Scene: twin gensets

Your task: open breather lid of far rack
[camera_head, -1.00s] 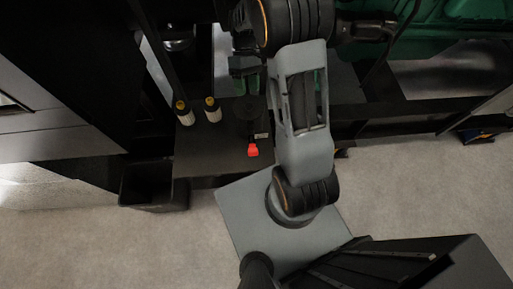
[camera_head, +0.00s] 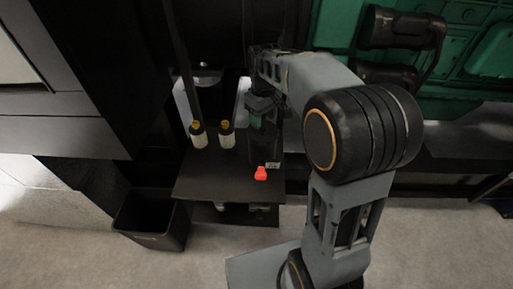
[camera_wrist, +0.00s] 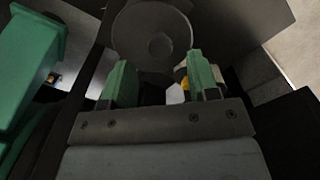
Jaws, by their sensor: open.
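The rack (camera_head: 215,184) shows in the head view as a dark shelf between black posts. A dark round canister (camera_head: 264,146) stands on it, partly hidden under my gripper (camera_head: 262,112). In the wrist view a dark round disc with a small central hub (camera_wrist: 152,30) lies just beyond my fingertips; it looks like a lid, but I cannot tell whether it is the breather lid. My gripper (camera_wrist: 162,80) is open, its two green fingers apart with nothing held between them. The fingers appear short of the disc, and no contact is clear.
Two white bottles with yellow caps (camera_head: 198,137) (camera_head: 227,136) stand left of the canister. A red tag-like part (camera_head: 261,174) is at the shelf's front. A black bin (camera_head: 150,222) stands on the floor at left. The green genset (camera_head: 470,55) is at right.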

